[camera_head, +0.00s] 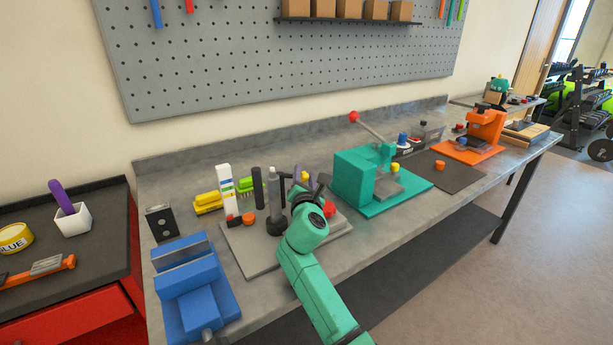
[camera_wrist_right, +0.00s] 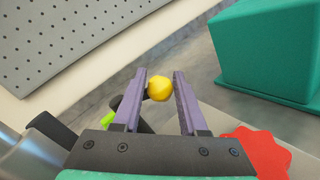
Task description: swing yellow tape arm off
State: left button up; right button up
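A round yellow knob (camera_wrist_right: 159,90) shows between the purple fingers of my right gripper (camera_wrist_right: 160,76) in the right wrist view. It sits at the end of a dark arm, partly hidden by the left finger. The fingers are spread, with a gap on the knob's right side; the left finger lies close to it, and contact cannot be told. In the head view my right gripper (camera_head: 308,182) is over the grey fixture plate (camera_head: 251,255), with a small bit of the yellow knob (camera_head: 305,177) showing. No tape is clearly visible. My left gripper is out of view.
A red knob (camera_head: 330,209) is close by the right gripper. A grey post (camera_head: 275,210) and a white block with coloured stripes (camera_head: 228,192) stand left of it. A teal press (camera_head: 362,178) stands right, a blue vise (camera_head: 192,285) front left. A pegboard (camera_head: 280,55) backs the bench.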

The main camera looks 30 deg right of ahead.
jog(key=o, duration=0.3)
jog(key=shift+a+f, duration=0.25)
jog(key=shift+f, duration=0.15)
jog(key=shift+o, duration=0.2)
jog(key=shift+w+a+r, duration=0.1)
jog(key=shift+w+a, duration=0.05)
jog(key=shift+w, duration=0.1)
jog(key=shift+s, duration=0.2)
jog(key=v, duration=1.4)
jog(key=shift+s, duration=0.15)
